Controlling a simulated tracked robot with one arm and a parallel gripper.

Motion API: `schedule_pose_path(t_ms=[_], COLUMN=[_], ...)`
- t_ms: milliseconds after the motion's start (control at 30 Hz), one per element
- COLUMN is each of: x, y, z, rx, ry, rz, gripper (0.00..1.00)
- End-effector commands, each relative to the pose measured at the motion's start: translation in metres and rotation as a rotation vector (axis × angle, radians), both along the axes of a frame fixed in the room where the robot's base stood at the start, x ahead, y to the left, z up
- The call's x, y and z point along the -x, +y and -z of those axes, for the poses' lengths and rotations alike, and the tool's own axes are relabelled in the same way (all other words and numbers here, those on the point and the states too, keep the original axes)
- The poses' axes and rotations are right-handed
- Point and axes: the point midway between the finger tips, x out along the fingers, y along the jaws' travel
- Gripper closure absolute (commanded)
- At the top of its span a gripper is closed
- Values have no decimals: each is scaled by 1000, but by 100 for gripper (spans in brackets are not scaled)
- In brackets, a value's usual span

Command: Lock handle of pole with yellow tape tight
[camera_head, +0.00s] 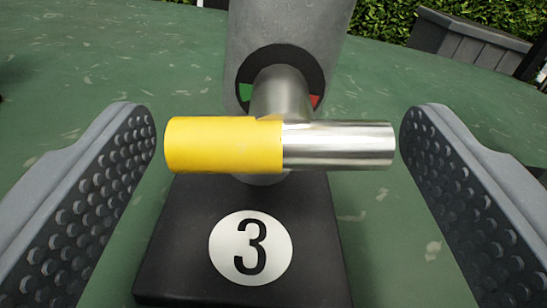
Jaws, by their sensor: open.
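The handle (338,146) is a horizontal T-bar in the middle of the view. Its left half is wrapped in yellow tape (222,145), and its right half is bare shiny metal. A short stem joins it to the grey pole (288,25) behind. A dark ring (272,57) around the stem shows a green patch on the left and a red patch on the right, partly hidden by the stem. My gripper (275,150) is open, with one dimpled finger beyond each end of the bar. A narrow gap shows at both ends, with no clear contact.
The pole stands on a black base (190,240) with a white disc (251,248) marked 3. Green speckled floor (80,75) lies around it, clear nearby. A grey box-like planter (470,45) and a hedge (440,15) are at the back right.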

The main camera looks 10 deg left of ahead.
Motion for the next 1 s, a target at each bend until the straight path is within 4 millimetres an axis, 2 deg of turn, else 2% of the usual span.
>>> schedule_pose_path(t_ms=[700,1000], x=[89,115], y=[-24,-31], z=[2,2], rx=[2,1], ry=[4,3], rz=[-1,-1], gripper=[24,24])
